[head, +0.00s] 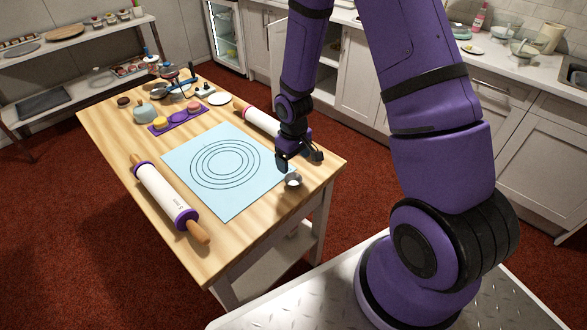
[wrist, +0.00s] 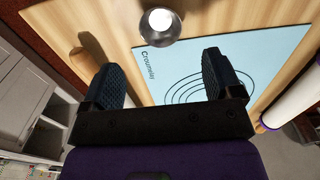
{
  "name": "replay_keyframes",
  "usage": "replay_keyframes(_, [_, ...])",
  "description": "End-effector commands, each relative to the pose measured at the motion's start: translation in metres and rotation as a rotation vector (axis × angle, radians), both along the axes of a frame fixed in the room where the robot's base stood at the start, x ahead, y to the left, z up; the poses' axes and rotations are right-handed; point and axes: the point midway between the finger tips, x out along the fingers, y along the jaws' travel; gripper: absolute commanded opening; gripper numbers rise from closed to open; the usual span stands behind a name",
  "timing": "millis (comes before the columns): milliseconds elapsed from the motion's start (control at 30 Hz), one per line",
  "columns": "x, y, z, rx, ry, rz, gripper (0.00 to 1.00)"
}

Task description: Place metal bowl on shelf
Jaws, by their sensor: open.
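A small metal bowl (head: 293,181) with something white or a bright glare in it stands on the wooden table by the near right corner of the blue mat. It also shows at the top of the wrist view (wrist: 158,35). My gripper (head: 284,160) is above the table close behind the bowl. In the wrist view my gripper (wrist: 165,78) has its two dark fingers spread, with nothing between them; the bowl lies beyond the fingertips. A shelf unit (head: 75,42) with several items stands at the back left. A lower shelf (head: 262,262) shows under the table.
The blue mat (head: 190,165) covers the table's middle. Rolling pins lie left (head: 165,198) and behind my gripper (head: 258,117). A purple tray (head: 178,121) and several small kitchen items crowd the far end. Counters with cabinets (head: 360,85) line the back right.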

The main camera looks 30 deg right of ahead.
Motion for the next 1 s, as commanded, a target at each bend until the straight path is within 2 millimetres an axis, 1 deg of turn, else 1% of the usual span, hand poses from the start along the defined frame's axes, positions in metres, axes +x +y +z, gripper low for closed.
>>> replay_keyframes(33, [0.0,0.0,0.008,0.001,-0.002,0.0,0.85])
replay_keyframes(133, [0.0,0.0,0.018,0.001,-0.002,0.001,0.85])
replay_keyframes(300, [0.0,0.0,0.028,0.0,0.0,0.0,0.85])
replay_keyframes(467, [0.0,0.0,0.033,-0.002,-0.002,-0.001,0.85])
replay_keyframes(567, [0.001,-0.001,0.047,-0.007,-0.016,-0.008,0.85])
replay_keyframes(667, [0.001,-0.003,0.075,-0.02,-0.043,-0.022,0.85])
replay_keyframes(700, [0.0,-0.004,0.089,-0.025,-0.056,-0.03,0.85])
replay_keyframes(767, [-0.003,-0.005,0.11,-0.032,-0.076,-0.045,0.85])
replay_keyframes(800, [-0.005,-0.005,0.125,-0.037,-0.089,-0.055,0.85])
replay_keyframes(867, [-0.009,-0.006,0.146,-0.043,-0.108,-0.069,0.85])
replay_keyframes(900, [-0.013,-0.007,0.16,-0.047,-0.122,-0.079,0.85])
replay_keyframes(967, [-0.019,-0.008,0.18,-0.05,-0.141,-0.095,0.85])
replay_keyframes(1000, [-0.024,-0.008,0.193,-0.051,-0.154,-0.105,0.85])
